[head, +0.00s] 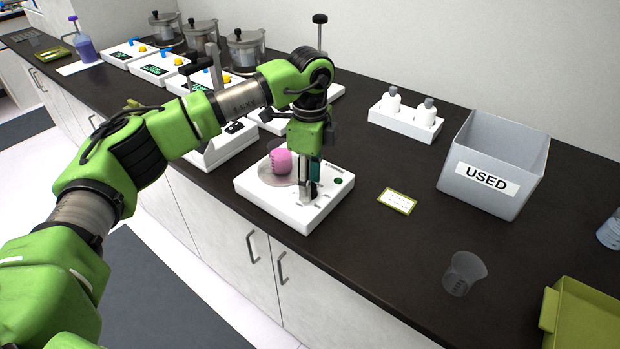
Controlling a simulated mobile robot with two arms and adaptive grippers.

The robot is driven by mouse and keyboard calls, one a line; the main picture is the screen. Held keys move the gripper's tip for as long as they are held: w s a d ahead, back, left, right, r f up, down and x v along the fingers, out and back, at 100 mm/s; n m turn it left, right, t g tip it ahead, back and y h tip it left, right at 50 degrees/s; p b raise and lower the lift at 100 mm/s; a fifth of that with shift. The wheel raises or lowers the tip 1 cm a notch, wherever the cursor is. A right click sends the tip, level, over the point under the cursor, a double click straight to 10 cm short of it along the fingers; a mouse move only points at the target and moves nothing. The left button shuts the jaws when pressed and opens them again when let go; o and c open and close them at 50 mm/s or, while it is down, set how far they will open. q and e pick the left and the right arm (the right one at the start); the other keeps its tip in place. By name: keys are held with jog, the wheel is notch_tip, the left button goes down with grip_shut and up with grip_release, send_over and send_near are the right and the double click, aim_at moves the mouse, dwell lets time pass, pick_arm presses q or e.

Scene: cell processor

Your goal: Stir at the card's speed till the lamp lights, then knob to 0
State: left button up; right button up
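The white stirrer (270,205) stands near the counter's front edge. A beaker of pink liquid (281,161) sits on its round plate, partly hidden by my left arm. A small dark green round spot, perhaps the lamp (338,181), is on the stirrer's right side; I cannot tell that it is lit. My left gripper (310,192) points down over the stirrer's front control area, with its fingers at or around a dark knob that is mostly hidden. Whether they grip it is unclear. A card with a green border (397,201) lies right of the stirrer; its text is too small to read. My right gripper is not in view.
A grey bin marked USED (468,172) and a white rack with two white bottles (404,122) stand behind. An empty clear beaker (464,273) and a green tray (585,318) are at the right. Several instruments and pots line the counter at the left.

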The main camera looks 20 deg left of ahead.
pick_arm(q)
jog(key=shift+f, duration=0.1)
grip_shut()
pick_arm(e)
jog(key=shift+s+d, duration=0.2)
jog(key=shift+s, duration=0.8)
pick_arm(q)
jog(key=shift+m, duration=0.3)
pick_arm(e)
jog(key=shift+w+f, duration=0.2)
